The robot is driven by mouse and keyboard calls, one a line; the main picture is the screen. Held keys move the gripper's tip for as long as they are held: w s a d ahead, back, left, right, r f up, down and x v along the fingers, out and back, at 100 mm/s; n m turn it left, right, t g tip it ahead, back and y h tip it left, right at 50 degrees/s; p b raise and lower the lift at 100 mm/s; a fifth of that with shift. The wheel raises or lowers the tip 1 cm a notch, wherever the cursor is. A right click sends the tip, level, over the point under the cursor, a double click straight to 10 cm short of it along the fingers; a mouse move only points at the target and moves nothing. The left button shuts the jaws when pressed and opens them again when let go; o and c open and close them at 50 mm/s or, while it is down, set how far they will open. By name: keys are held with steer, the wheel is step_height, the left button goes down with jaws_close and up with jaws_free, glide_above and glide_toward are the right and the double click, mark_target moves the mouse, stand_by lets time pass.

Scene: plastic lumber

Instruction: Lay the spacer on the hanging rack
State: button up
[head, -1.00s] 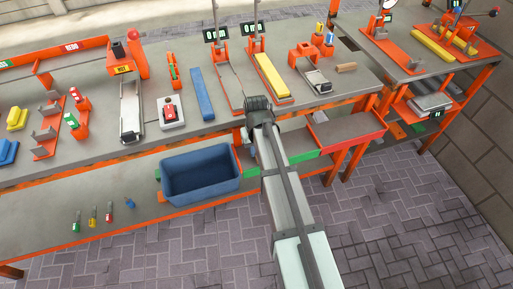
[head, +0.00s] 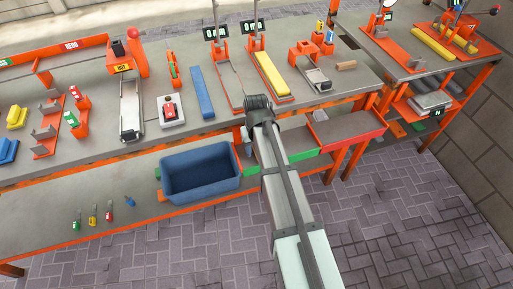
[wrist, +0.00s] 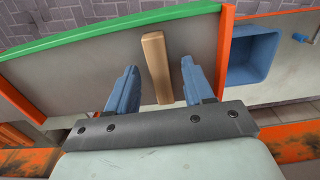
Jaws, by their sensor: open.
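A tan, wood-coloured bar, which looks like the spacer (wrist: 157,68), lies in a grey tray with a green edge (wrist: 105,43) in the wrist view. My gripper (wrist: 159,66) is open, with its two blue fingers on either side of the bar and a gap on each side. I cannot tell how far above the bar the fingertips are. An orange rack with grey notched holders (head: 47,130) stands on the bench at the left and may be the hanging rack.
A blue bin (head: 200,172) stands beside the green-edged tray, and a red tray (head: 345,128) is on its other side. The bench above holds a blue bar (head: 202,92), a yellow bar (head: 272,74) and a tan cylinder (head: 346,65).

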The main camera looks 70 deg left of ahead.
step_height(320, 180, up, 14)
steer(key=shift+f, duration=0.25)
stand_by(0.3)
steer(key=shift+f, duration=0.1)
stand_by(0.3)
